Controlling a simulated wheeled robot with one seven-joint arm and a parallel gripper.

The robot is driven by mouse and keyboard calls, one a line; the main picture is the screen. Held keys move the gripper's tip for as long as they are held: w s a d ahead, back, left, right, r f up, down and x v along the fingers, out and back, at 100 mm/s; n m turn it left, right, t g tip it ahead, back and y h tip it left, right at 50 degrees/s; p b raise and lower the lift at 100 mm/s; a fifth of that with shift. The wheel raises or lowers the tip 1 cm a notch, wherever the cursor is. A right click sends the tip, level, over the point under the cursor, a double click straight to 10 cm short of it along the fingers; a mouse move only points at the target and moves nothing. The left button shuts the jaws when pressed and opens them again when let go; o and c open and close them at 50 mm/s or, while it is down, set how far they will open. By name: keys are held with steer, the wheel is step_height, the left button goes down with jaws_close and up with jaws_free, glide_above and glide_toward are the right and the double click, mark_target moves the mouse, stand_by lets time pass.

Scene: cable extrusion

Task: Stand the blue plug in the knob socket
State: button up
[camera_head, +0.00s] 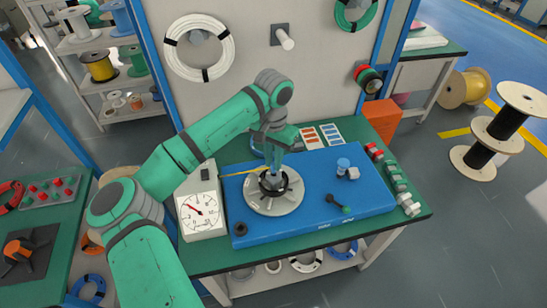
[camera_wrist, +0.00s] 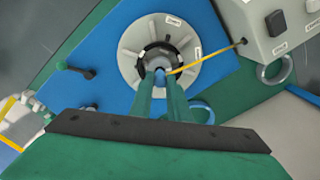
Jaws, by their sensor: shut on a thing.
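My gripper (camera_head: 271,172) points down over the round grey dial plate (camera_head: 289,204) on the blue board. In the wrist view my gripper (camera_wrist: 161,82) has its fingers closed on a small blue piece, seemingly the blue plug (camera_wrist: 160,71), mostly hidden between the fingertips. The piece is at the black ring-shaped hub (camera_wrist: 171,48) in the plate's middle, seemingly the knob socket. Whether the plug is seated in it or just above cannot be told. Another blue-topped cylinder (camera_head: 343,163) stands on the board to the right.
A yellow cable (camera_wrist: 205,62) runs from the hub to the grey gauge box (camera_head: 200,206) on the left. A black lever (camera_head: 335,203) lies right of the plate on the blue board (camera_head: 300,228). Grey fittings (camera_head: 395,176) line the table's right edge. An orange box (camera_head: 383,117) stands behind.

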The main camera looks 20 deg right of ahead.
steer(key=shift+f, duration=0.8)
steer(key=shift+f, duration=0.4)
stand_by(0.5)
steer(key=o, duration=0.9)
steer(key=shift+r, duration=4)
